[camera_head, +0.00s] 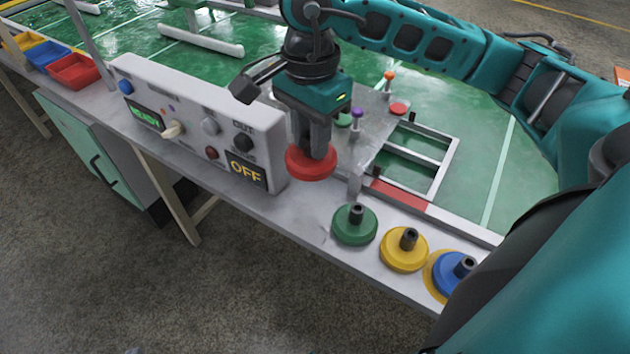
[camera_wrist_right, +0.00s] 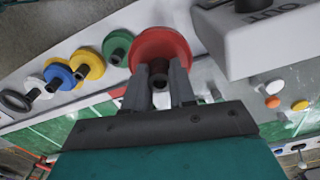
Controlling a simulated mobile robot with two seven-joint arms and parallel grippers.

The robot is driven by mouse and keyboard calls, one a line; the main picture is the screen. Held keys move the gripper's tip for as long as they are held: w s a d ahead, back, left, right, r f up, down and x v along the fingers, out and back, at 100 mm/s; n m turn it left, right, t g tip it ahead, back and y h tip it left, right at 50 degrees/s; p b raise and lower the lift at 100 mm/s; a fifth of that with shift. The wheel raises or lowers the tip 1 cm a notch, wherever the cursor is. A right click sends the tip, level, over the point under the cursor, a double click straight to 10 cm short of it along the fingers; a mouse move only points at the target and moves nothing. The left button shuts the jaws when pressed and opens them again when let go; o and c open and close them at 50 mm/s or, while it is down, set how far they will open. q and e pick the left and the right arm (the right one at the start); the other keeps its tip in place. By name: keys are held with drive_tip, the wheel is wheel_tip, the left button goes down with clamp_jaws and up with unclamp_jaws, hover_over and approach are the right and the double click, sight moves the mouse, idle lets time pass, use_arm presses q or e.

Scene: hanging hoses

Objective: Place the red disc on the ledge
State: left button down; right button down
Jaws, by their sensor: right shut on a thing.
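The red disc (camera_head: 311,163) hangs in my right gripper (camera_head: 316,150), in front of the right end of the control box in the head view. In the right wrist view the red disc (camera_wrist_right: 160,46) lies beyond the fingertips, and my right gripper (camera_wrist_right: 158,76) is shut on its dark central stem. The ledge (camera_head: 318,226) is the pale strip along the front of the bench. It carries a green disc (camera_head: 354,227), a yellow disc (camera_head: 403,252) and a blue disc (camera_head: 453,277) to the right of the red one. I cannot tell whether the red disc touches the ledge. My left gripper is not in view.
A white control box (camera_head: 190,112) with knobs and an OFF display stands close left of the red disc. A metal plate (camera_head: 372,150) with small coloured knobs and an open frame (camera_head: 440,170) lie behind. Red, blue and yellow bins (camera_head: 75,71) sit at the far left.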

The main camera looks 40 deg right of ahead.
sight(311, 164)
wheel_tip(311, 164, down, 6)
drive_tip(key=shift+r+b, duration=0.1)
drive_tip(key=shift+b, duration=0.25)
drive_tip(key=shift+f, duration=0.55)
wheel_tip(311, 164, down, 4)
drive_tip(key=shift+f+b, duration=0.1)
drive_tip(key=shift+b, duration=0.25)
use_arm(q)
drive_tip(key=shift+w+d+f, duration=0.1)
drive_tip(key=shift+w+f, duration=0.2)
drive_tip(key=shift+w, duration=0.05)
use_arm(e)
drive_tip(key=shift+f, duration=0.1)
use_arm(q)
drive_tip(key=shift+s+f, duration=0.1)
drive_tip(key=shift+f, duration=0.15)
use_arm(e)
drive_tip(key=c, duration=0.9)
unclamp_jaws()
drive_tip(key=shift+c, duration=0.2)
